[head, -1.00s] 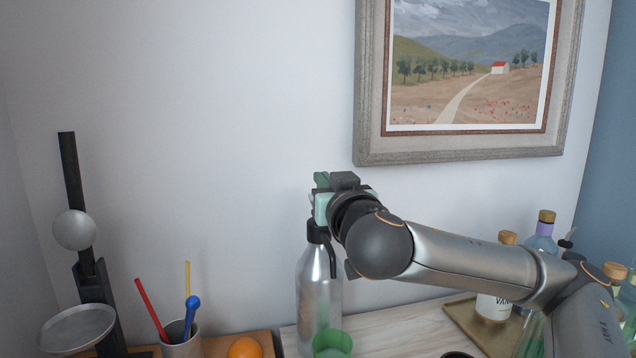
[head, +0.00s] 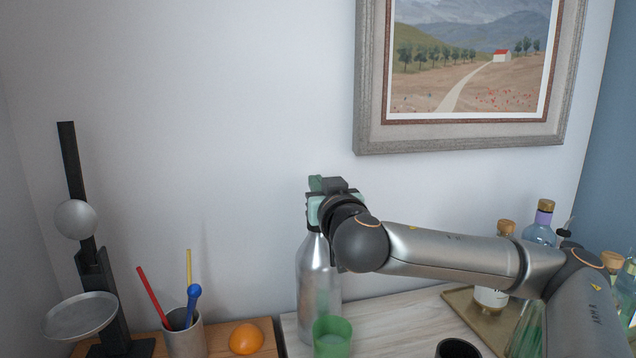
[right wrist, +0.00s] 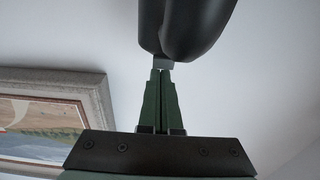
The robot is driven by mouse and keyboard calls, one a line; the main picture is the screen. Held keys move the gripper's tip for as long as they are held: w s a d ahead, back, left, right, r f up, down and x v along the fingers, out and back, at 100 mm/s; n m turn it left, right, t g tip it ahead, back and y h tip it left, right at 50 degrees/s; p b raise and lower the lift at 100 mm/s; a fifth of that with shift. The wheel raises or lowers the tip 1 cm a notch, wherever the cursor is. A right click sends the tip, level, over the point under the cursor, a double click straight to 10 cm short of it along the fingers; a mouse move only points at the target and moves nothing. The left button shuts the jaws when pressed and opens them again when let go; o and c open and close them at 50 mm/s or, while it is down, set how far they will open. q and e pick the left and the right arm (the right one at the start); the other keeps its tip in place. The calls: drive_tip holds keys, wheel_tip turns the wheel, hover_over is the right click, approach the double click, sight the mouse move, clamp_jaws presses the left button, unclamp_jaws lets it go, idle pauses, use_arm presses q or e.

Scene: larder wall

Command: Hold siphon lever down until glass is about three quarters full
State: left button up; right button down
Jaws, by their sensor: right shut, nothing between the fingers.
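The siphon (head: 312,285) is a silver bottle with a dark head, upright on the pale board. The glass (head: 332,338) is green and stands in front of the siphon's base. A paler layer shows low inside it, but its exact level is hard to tell. My right gripper (head: 316,190) is at the top of the siphon and hides most of its head and lever. In the right wrist view its green fingers (right wrist: 162,75) are shut with nothing between them, their tips against or very near a dark rounded part (right wrist: 185,30). My left gripper is out of view.
A balance-like stand with a pan (head: 80,316) is at the left. A cup of stirrers (head: 184,338) and an orange (head: 246,339) are beside the board. Bottles (head: 540,225) on a tray (head: 470,310) and a dark cup (head: 458,348) are at the right.

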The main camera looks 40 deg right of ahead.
drive_tip(key=g+p, duration=0.1)
drive_tip(key=y+p, duration=0.1)
drive_tip(key=shift+w+d+r+g+p, duration=0.1)
drive_tip(key=shift+w+d+g+p, duration=0.05)
drive_tip(key=shift+w+g+p, duration=0.2)
drive_tip(key=shift+f+g+y+p, duration=0.25)
drive_tip(key=shift+g+y+p, duration=0.05)
drive_tip(key=shift+g+p, duration=0.3)
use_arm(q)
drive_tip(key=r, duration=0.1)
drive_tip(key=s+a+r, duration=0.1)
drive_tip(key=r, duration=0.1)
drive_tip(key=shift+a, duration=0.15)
use_arm(e)
drive_tip(key=shift+f, duration=0.25)
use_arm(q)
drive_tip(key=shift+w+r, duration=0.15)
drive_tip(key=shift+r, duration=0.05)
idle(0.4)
